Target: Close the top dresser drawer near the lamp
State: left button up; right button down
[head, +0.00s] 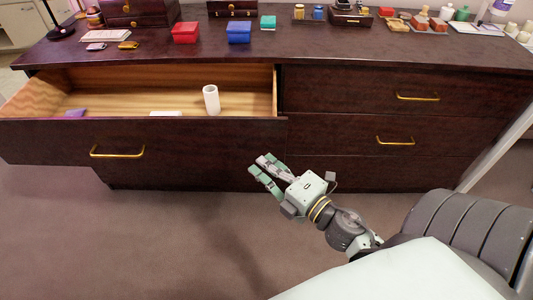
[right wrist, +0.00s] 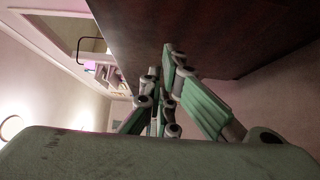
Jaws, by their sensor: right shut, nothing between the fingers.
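The dark wood dresser (head: 340,140) fills the middle of the head view. Its top left drawer (head: 55,140) is pulled out, with a brass handle (head: 117,151) on its front and a light wood interior. The black lamp (head: 61,31) stands at the far left of the dresser top, above this drawer. My left gripper is out of view.
A white cylinder (head: 211,100) stands in the drawer, with a purple item (head: 75,113) and a flat white item. The dresser top holds a red box (head: 186,32), a blue box (head: 238,32) and several other items. The right drawers are shut. The carpet (head: 150,240) in front is clear.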

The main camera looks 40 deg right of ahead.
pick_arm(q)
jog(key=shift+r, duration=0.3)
pick_arm(e)
jog(key=shift+w+d, duration=0.8)
jog(key=shift+w, duration=0.25)
